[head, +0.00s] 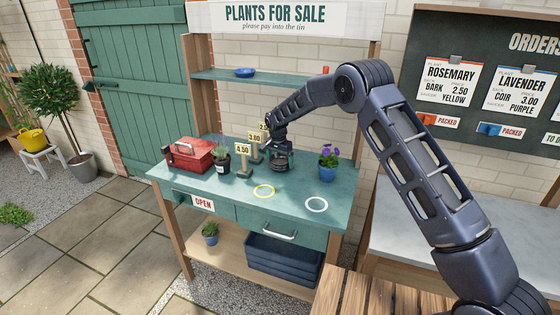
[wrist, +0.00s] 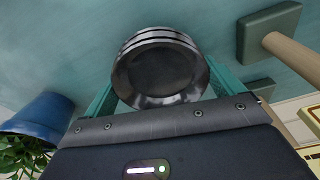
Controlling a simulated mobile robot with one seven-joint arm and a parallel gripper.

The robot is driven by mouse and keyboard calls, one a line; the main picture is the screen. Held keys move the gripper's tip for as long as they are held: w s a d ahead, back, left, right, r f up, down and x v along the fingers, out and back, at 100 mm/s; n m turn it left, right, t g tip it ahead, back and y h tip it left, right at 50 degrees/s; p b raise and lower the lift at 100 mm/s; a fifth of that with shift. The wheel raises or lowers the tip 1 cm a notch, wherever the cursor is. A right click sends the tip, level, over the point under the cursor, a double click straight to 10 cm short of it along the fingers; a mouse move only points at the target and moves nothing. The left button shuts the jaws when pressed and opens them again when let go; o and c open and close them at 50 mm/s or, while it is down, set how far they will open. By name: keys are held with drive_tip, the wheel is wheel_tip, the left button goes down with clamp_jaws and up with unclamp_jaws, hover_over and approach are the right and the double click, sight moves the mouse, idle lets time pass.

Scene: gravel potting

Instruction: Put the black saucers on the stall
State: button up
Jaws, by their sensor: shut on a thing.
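My gripper (head: 280,156) is over the green stall top (head: 230,200), between the price stands and a blue pot. In the wrist view my gripper (wrist: 160,98) has its green fingers on either side of a stack of black saucers (wrist: 158,72) and is shut on it. The stack is round and shiny, with several rims showing. In the head view the black saucers (head: 281,167) show small and dark under the gripper, at or just above the stall top; I cannot tell if they touch it.
A blue pot with purple flowers (head: 327,172) stands to the right; price stands (head: 244,165), a dark pot (head: 222,162) and a red toolbox (head: 188,156) to the left. A shelf (head: 285,78) is behind.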

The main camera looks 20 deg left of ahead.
sight(278, 160)
drive_tip(key=o, duration=1.1)
drive_tip(key=shift+f, duration=0.1)
drive_tip(key=shift+c, duration=0.2)
wheel_tip(278, 160, up, 12)
drive_tip(key=s, duration=0.1)
drive_tip(key=shift+s+a, duration=0.15)
drive_tip(key=shift+s, duration=0.1)
